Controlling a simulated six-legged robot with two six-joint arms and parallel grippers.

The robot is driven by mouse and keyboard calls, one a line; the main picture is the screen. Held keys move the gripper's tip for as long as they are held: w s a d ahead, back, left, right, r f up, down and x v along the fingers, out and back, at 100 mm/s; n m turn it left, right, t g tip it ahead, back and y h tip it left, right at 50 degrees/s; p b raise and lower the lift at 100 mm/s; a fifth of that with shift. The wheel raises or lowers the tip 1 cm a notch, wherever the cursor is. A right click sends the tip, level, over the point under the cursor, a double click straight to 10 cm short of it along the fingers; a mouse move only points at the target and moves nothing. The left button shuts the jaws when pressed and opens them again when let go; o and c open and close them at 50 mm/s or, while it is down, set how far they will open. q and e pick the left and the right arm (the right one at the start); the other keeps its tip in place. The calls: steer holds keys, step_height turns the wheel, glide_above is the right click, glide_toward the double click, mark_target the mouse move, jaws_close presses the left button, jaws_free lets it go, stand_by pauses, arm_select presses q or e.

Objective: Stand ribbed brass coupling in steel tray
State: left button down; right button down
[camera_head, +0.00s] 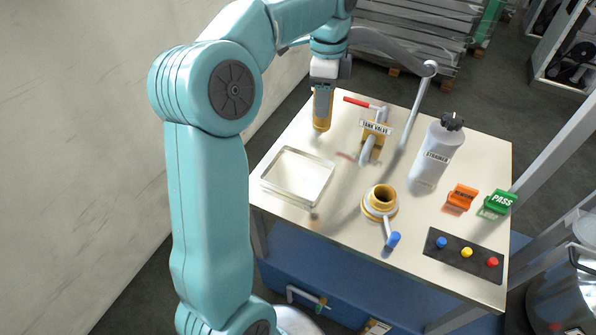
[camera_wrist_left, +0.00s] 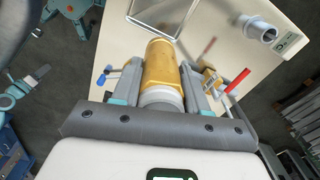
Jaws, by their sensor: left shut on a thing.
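My left gripper (camera_head: 323,90) is shut on the brass coupling (camera_head: 322,114) near the far left part of the table. The coupling hangs below the jaws in the head view, near upright. In the left wrist view the gold coupling (camera_wrist_left: 160,65) sits between the two fingers; its ribs are too small to make out. The steel tray (camera_head: 298,176) lies on the table's left side, shallow and empty. The coupling is apart from it, beyond its far right corner. The tray's rim also shows at the top of the left wrist view (camera_wrist_left: 150,28). My right gripper is not in view.
A tank valve (camera_head: 374,133) with a red lever stands right of the coupling. A brass fitting (camera_head: 381,200) with a blue-tipped handle is right of the tray. The strainer bottle (camera_head: 434,155), orange and green tags (camera_head: 499,202) and a button panel (camera_head: 463,255) are farther right.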

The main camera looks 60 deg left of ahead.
arm_select(q)
steer(key=s+a+r+n, duration=0.1)
steer(key=s+a, duration=0.2)
steer(key=f, duration=1.3)
steer(key=a+f, duration=0.1)
steer(key=f, duration=0.5)
steer(key=shift+s+f, duration=0.25)
steer(key=shift+s, duration=0.15)
steer(key=shift+f, duration=0.4)
steer(key=shift+r, duration=0.1)
steer(key=shift+d, duration=0.1)
steer(key=c, duration=0.6)
jaws_free()
steer(key=shift+f, duration=0.25)
